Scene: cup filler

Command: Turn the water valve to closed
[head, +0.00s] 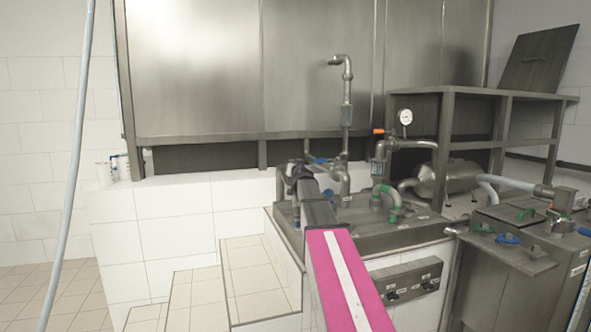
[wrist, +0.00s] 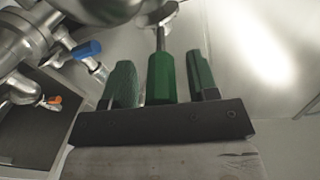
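In the wrist view a green faceted handle (wrist: 161,77) on a metal stem stands between the two green-padded fingers of my gripper (wrist: 161,85). The fingers are apart, with a narrow gap showing on the handle's left side and near its top on the right. I cannot tell whether the right finger touches it. In the head view my gripper (head: 290,172) is at the left end of the steel sink, by the pipework, and hides that handle. No label on the handle can be read, so I cannot tell from the frames whether it is the water valve.
A blue handle (wrist: 87,49) and an orange handle (wrist: 50,101) sit on pipes left of my gripper in the wrist view. In the head view the steel sink (head: 405,236), a tap pipe (head: 346,112) and a gauge (head: 405,117) stand close by. Tiled steps (head: 252,270) lie left.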

